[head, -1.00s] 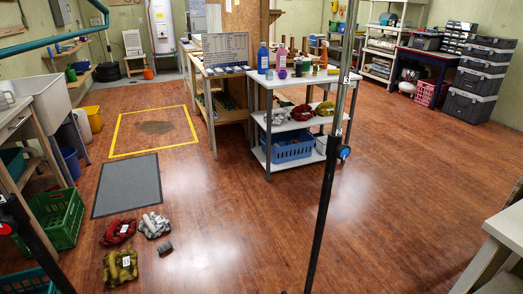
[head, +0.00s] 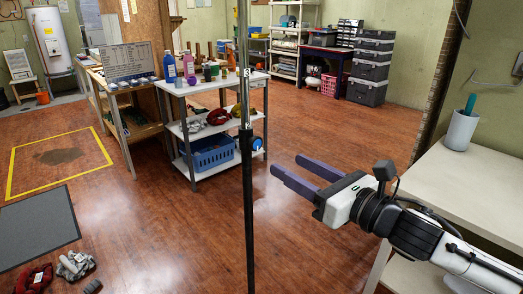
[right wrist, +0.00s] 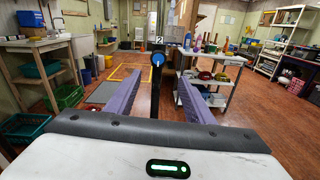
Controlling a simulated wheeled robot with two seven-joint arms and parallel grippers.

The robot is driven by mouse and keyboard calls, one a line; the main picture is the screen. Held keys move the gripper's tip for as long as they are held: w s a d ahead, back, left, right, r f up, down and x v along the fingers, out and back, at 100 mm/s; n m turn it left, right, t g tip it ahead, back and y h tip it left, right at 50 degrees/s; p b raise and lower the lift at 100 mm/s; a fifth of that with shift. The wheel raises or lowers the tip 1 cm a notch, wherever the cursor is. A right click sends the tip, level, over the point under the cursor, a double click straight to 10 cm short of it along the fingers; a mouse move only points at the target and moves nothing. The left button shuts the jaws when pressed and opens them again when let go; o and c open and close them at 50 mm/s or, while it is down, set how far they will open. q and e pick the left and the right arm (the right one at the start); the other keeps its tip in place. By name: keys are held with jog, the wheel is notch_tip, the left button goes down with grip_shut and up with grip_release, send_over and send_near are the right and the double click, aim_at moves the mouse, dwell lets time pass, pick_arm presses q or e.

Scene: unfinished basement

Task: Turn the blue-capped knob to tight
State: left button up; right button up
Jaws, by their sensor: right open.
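The blue-capped knob (head: 258,143) sticks out from the right side of a dark upright pole (head: 249,210). In the right wrist view the round blue cap (right wrist: 157,58) faces me, centred between the fingertips and slightly above them. My right gripper (head: 284,165), with two purple fingers, is open and empty. It points left toward the pole, with its tips right of and a little below the knob. In the right wrist view its fingers (right wrist: 157,80) are spread wide on either side of the pole's line. The knob's tightness cannot be seen. My left gripper is not in view.
A white table (head: 425,185) with a pen cup (head: 461,130) stands at the right, beneath my right arm. A shelf cart (head: 203,172) with bottles and a blue basket (head: 209,152) stands behind the pole. The wooden floor between cart and table is clear.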

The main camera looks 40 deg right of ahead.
aim_at(257, 145)
jog(key=shift+n, duration=0.5)
jog(key=w+b, duration=0.2)
jog(key=b, duration=0.1)
jog(key=w+b, duration=0.3)
jog(key=w+a+r+b, duration=0.1)
jog(key=w+b, duration=0.1)
jog(key=b, duration=0.1)
jog(key=shift+w, duration=0.15)
jog(key=shift+w+d+f+b, duration=0.1)
jog(key=shift+w+f+b, duration=0.15)
jog(key=shift+w+b, duration=0.75)
jog(key=shift+w+r+b, duration=0.1)
jog(key=shift+w+b, duration=0.25)
jog(key=shift+b, duration=0.3)
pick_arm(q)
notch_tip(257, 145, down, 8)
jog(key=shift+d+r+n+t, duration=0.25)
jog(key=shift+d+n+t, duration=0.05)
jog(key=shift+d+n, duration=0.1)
pick_arm(e)
jog(key=shift+w+r, duration=0.1)
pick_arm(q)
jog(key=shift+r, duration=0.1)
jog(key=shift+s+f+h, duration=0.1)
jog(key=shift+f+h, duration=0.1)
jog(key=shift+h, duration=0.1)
pick_arm(e)
jog(key=c, duration=1)
